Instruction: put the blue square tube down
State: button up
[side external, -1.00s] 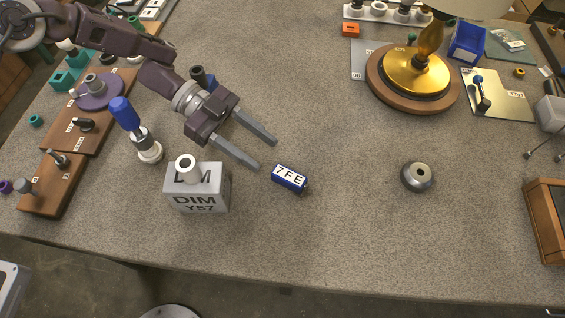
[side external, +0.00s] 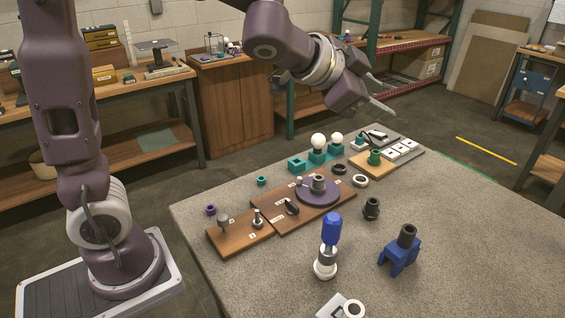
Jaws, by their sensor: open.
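My gripper (side external: 392,100) is raised high at the upper centre right, its two grey fingers apart with nothing visible between them. The blue tube marked 7FE from the earlier frame is outside this view. On the table, a blue-handled piece (side external: 331,228) stands upright on a round white base. Right of it, a blue holder (side external: 399,257) with feet carries a dark cylinder (side external: 407,235).
Brown boards (side external: 240,232) with switches and a purple disc (side external: 317,194) lie along the table's left side. Teal sockets with white bulbs (side external: 318,141) stand at the back. A dark threaded piece (side external: 371,208) stands centre right. The table's right side (side external: 480,250) is clear.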

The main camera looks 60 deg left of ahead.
jog(key=s+a+f+n+g+y, duration=0.1)
jog(key=s+a+n+g+y, duration=0.2)
jog(key=s, duration=0.6)
jog(key=s+a+n, duration=0.3)
jog(key=s+a, duration=0.2)
jog(key=s, duration=0.4)
jog(key=s+d+f+n+g, duration=0.1)
jog(key=s+f, duration=0.1)
jog(key=s, duration=0.4)
jog(key=s+d+f+g+h, duration=0.1)
jog(key=s+f+g, duration=0.1)
jog(key=s, duration=0.4)
jog(key=shift+s+d+f+n+h, duration=0.2)
jog(key=shift+f+n+h, duration=0.1)
jog(key=shift+f+n, duration=0.15)
